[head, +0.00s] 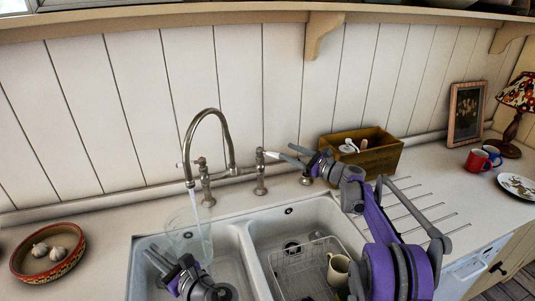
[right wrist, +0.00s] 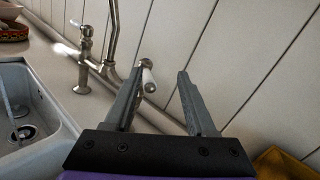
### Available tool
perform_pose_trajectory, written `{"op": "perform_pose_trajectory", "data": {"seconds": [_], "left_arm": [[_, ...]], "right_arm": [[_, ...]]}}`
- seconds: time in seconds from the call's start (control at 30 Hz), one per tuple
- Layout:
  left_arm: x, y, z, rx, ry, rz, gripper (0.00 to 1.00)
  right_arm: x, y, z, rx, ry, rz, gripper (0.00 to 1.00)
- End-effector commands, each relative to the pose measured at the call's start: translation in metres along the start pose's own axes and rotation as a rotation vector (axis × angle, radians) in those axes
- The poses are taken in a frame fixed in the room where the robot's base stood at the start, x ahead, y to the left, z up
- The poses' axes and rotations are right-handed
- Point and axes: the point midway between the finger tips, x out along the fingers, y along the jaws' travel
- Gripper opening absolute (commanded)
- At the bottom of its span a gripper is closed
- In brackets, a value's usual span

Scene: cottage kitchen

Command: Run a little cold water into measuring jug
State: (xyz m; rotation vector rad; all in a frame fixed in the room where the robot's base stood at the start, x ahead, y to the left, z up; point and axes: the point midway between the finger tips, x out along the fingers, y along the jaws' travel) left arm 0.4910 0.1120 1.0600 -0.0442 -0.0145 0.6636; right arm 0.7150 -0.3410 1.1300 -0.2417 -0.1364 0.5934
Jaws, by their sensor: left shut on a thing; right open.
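The clear measuring jug (head: 183,240) is over the left sink basin, under the end of the curved spout (head: 190,182). A thin stream of water (head: 197,215) falls from the spout into the jug. My left gripper (head: 160,259) is shut on the jug low down; its contact is partly hidden by the see-through jug and the water level is hard to make out. My right gripper (head: 283,157) is open by the right tap (head: 260,172). In the right wrist view the tap's white lever (right wrist: 148,78) shows between the open fingers (right wrist: 154,103), apart from them.
The left tap (head: 205,180) stands beside the spout. The right basin holds a wire rack (head: 295,270) with a cream mug (head: 338,268). A wooden box (head: 375,155) is behind my right arm. A bowl of garlic (head: 30,270) sits left of the sink. Mugs (head: 478,160) stand far right.

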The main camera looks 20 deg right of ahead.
Motion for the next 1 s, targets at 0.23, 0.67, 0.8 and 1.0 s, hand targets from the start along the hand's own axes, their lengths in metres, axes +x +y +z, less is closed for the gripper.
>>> {"op": "perform_pose_trajectory", "data": {"seconds": [0.23, 0.67, 0.8, 1.0], "left_arm": [[0.000, 0.000, 0.000, 0.000, -0.001, 0.000, 0.00], [0.000, 0.000, 0.000, -0.001, -0.001, 0.000, 0.00], [0.000, 0.000, 0.000, 0.000, -0.001, 0.000, 0.00], [0.000, 0.000, 0.000, -0.001, -0.001, 0.000, 0.00]], "right_arm": [[-0.022, -0.003, -0.019, 0.249, 0.016, 0.161, 0.56], [0.029, 0.010, -0.027, 0.274, 0.033, 0.191, 0.56], [0.056, 0.015, -0.027, 0.273, 0.033, 0.190, 0.56], [0.082, 0.019, -0.027, 0.273, 0.033, 0.188, 0.56]]}}
